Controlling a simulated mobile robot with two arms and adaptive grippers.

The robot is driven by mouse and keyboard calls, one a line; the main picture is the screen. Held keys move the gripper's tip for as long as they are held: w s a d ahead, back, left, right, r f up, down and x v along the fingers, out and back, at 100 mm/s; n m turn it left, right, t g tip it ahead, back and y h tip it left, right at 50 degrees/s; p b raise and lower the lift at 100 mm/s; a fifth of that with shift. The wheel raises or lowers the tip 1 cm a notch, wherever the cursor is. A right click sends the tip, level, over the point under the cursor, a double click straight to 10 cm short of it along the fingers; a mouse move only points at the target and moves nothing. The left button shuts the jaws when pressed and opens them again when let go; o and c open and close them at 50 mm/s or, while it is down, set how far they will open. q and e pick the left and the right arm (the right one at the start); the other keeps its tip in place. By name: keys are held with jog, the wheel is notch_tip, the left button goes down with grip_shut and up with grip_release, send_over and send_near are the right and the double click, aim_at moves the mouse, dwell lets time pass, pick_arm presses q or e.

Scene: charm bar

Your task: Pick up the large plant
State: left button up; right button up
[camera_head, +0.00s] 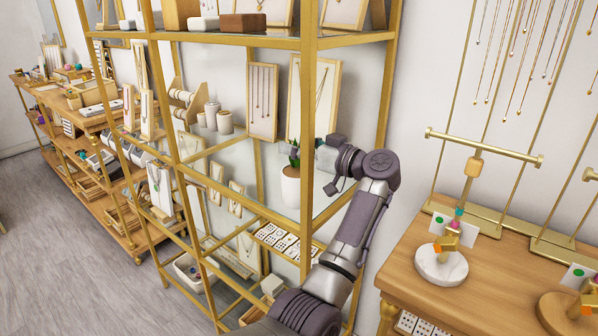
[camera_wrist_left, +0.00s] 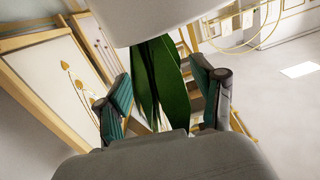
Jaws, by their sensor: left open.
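The plant has green leaves in a white pot (camera_head: 290,187) and stands on the glass middle shelf of the gold rack. The leaves (camera_head: 295,153) are partly hidden by my gripper and a rack post. My left gripper (camera_head: 322,160) reaches in from the right side of the rack, at leaf height above the pot. In the left wrist view its fingers (camera_wrist_left: 163,85) are open on both sides of the leaves (camera_wrist_left: 170,75). The white pot (camera_wrist_left: 195,20) fills the top of that view. I cannot tell whether the fingers touch the leaves. My right gripper is not in view.
A gold rack post (camera_head: 307,130) stands close to the plant and gripper. Framed necklace displays (camera_head: 262,100) and white cylinders (camera_head: 224,122) share the shelf. The upper shelf (camera_head: 250,40) is above. A wooden table (camera_head: 410,260) with jewelry stands is at the right.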

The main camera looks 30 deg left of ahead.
pick_arm(q)
jog(key=shift+a, duration=0.35)
grip_shut()
dwell(0.3)
